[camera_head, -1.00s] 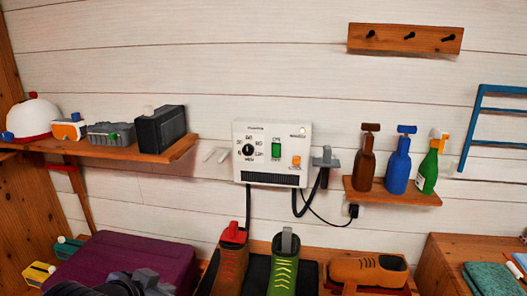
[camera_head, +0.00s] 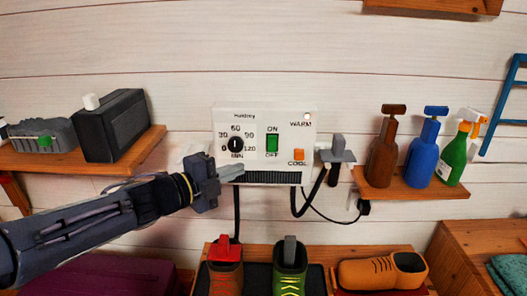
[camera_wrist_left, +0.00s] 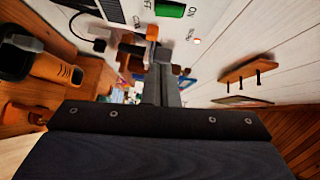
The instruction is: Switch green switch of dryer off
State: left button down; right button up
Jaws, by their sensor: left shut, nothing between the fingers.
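The white dryer (camera_head: 222,122) hangs on the plank wall in the middle of the head view. Its green switch (camera_head: 272,144) sits between the words ON above and OFF below; I cannot tell which way it is pressed. My left gripper (camera_head: 238,171) is shut and empty. It is in front of the dryer's lower left part, below the dial (camera_head: 236,145), lower than the switch and left of it. In the left wrist view the green switch (camera_wrist_left: 170,10) is at the top, beyond the shut fingers (camera_wrist_left: 161,72) and apart from them. My right gripper is not in view.
An orange switch (camera_head: 298,155) is right of and below the green one. A grey nozzle (camera_head: 338,149) on a black hose hangs at the dryer's right. A spray-bottle shelf (camera_head: 420,194) is further right. Shoes (camera_head: 289,265) stand below. A shelf (camera_head: 150,142) with devices is left.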

aim_at(266, 153)
pick_arm(q)
jog(key=x, duration=0.4)
jog(key=w+a+p+x, duration=0.1)
jog(key=x, duration=0.3)
jog(key=w+a+x, duration=0.1)
jog(key=x, duration=0.3)
jog(key=shift+w+d+f, duration=0.1)
jog(key=shift+w+d, duration=0.05)
jog(key=shift+w, duration=0.2)
